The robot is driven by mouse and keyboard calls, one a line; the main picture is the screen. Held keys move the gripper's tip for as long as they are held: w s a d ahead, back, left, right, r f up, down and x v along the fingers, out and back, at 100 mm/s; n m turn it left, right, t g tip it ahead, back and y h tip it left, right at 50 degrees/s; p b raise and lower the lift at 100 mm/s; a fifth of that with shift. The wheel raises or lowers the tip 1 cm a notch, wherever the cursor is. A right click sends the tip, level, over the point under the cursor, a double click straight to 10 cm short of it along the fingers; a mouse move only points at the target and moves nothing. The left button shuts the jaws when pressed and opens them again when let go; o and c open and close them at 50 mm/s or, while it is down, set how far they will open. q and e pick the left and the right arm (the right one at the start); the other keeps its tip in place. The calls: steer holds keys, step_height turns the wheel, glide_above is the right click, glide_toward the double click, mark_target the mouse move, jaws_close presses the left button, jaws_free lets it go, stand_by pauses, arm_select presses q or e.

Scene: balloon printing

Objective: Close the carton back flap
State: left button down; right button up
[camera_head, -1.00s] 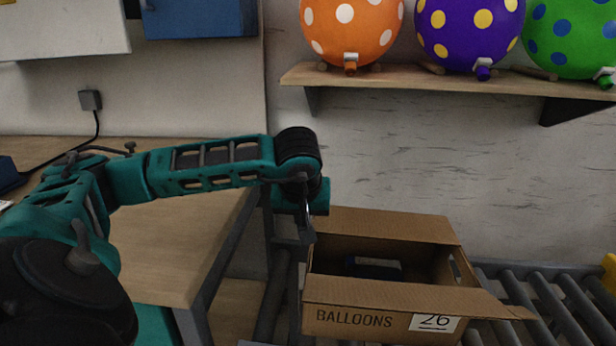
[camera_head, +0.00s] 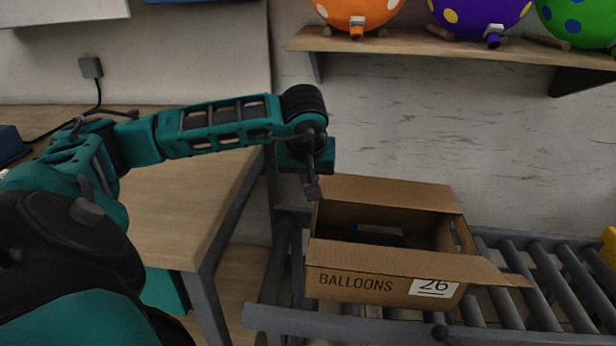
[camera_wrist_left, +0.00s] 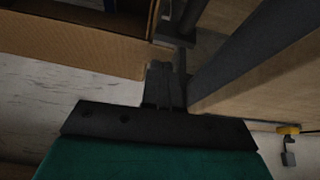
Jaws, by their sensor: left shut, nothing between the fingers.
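The brown carton (camera_head: 335,285), marked BALLOONS and 26, stands open on a roller conveyor. Its back flap (camera_head: 390,193) is raised along the far side, not lying over the opening. The front flap (camera_head: 390,262) is also open, and a flap corner (camera_head: 517,281) sticks out at the right. A dark item (camera_head: 378,236) lies inside, partly hidden. My left gripper (camera_head: 312,192) is shut and empty, pointing down at the carton's back left corner. In the left wrist view, the shut fingers (camera_wrist_left: 165,85) are close beside the carton's cardboard (camera_wrist_left: 80,42); contact cannot be told. My right gripper is out of view.
A wooden table (camera_head: 190,215) stands left of the carton, under my left arm. Conveyor rollers (camera_head: 560,275) extend to the right. A wall shelf (camera_head: 430,45) with orange, purple and green dotted balloons hangs behind, above the carton.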

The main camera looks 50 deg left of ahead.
arm_select(q)
step_height(320, 180, up, 5)
steer(key=p, duration=0.3)
steer(key=shift+d+p, duration=0.1)
steer(key=shift+p, duration=0.25)
steer(key=s+d+r, duration=0.4)
steer(key=s+r, duration=0.1)
steer(key=r, duration=0.1)
steer(key=shift+d+r, duration=0.15)
steer(key=shift+d, duration=0.15)
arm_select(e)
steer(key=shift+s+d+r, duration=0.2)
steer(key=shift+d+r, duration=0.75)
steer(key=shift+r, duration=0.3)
